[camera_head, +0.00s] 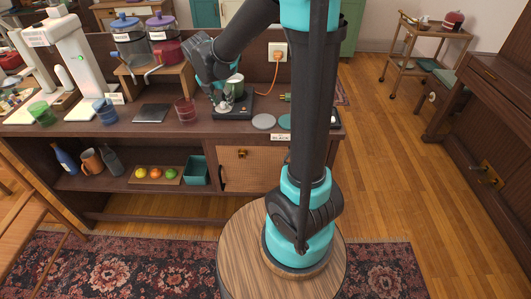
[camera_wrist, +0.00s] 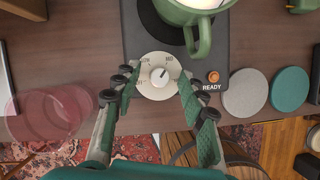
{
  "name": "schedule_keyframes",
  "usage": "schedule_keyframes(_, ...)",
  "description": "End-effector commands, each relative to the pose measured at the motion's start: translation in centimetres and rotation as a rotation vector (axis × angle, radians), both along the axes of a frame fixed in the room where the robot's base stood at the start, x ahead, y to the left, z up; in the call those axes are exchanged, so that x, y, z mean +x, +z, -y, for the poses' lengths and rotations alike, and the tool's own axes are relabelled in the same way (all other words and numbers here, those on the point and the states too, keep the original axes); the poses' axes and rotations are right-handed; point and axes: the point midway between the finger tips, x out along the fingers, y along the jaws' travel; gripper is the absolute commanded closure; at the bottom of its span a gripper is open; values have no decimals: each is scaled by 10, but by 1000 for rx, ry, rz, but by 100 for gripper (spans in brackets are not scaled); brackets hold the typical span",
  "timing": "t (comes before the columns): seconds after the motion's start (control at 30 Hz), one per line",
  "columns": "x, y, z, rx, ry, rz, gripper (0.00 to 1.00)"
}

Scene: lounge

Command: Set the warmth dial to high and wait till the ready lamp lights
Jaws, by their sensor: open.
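In the wrist view the warmth dial (camera_wrist: 158,76) is a pale round plate with a white knob, on the front of a dark warmer (camera_wrist: 133,42). Its pointer line points up and right, by a small label that looks like MED. A LOW label is at upper left; the right finger may hide part of the scale. My gripper (camera_wrist: 157,84) is open, its fingers on either side of the dial. The ready lamp (camera_wrist: 213,76) is small and orange, right of the dial; I cannot tell whether it is lit. The warmer also shows in the head view (camera_head: 243,106).
A green mug (camera_wrist: 203,38) stands on the warmer, close ahead of my fingers. Grey (camera_wrist: 245,93) and teal (camera_wrist: 289,89) discs lie to the right. A clear pink cup (camera_wrist: 55,103) stands at left. An orange cord (camera_head: 270,80) runs to a wall socket.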

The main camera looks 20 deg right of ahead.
Motion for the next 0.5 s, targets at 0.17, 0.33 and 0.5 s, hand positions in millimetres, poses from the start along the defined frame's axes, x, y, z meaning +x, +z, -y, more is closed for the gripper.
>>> schedule_keyframes(0.17, -8, 20, -4, 1, 66, 0, 58)
schedule_keyframes(0.33, -18, 49, -10, 0, 65, -1, 58)
schedule_keyframes(0.5, -28, 77, -16, -1, 63, -2, 58)
